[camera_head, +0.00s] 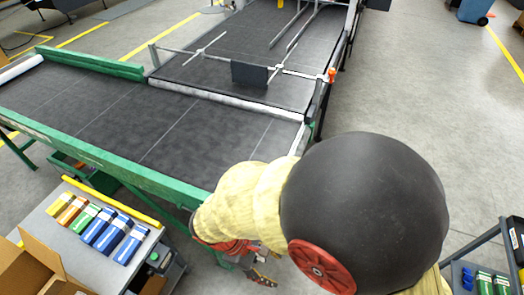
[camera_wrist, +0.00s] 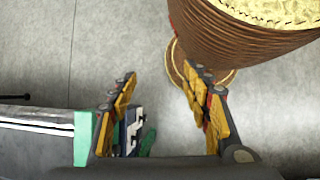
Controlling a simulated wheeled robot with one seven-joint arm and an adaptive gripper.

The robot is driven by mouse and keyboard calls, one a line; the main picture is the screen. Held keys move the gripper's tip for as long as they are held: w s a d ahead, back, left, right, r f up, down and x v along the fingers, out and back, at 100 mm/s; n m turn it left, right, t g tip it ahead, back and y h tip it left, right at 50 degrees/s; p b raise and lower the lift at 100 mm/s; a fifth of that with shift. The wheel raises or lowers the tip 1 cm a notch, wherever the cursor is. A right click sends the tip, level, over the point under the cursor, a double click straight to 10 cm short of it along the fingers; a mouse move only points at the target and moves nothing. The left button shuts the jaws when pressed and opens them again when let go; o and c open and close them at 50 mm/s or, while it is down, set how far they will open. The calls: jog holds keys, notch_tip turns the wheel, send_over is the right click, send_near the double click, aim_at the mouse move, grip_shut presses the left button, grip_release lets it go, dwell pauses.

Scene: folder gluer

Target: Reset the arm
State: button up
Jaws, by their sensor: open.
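My arm, in a cream sleeve with a large black rounded part (camera_head: 365,210), fills the lower middle and right of the head view. My arm hides part of the conveyor's near right corner.
A dark conveyor belt (camera_head: 120,110) with green rails (camera_head: 130,170) spans the left. A grey worktable (camera_head: 45,210) at lower left holds several coloured cartons (camera_head: 103,229) and an open cardboard box (camera_head: 35,268). A cart (camera_head: 462,262) stands at lower right.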

jog(key=w+d+r+m+t+y, duration=0.1)
jog(key=d+r+m+t+y, duration=0.2)
jog(key=d+r+m, duration=0.4)
jog(key=w+d+r+m+t+y, duration=0.1)
jog(key=d+r+m+t+y, duration=0.2)
jog(key=r, duration=1.5)
jog(key=d+m, duration=0.4)
jog(key=d, duration=0.2)
jog(key=shift+w+d, duration=0.25)
jog(key=shift+d, duration=0.1)
dwell(3.2)
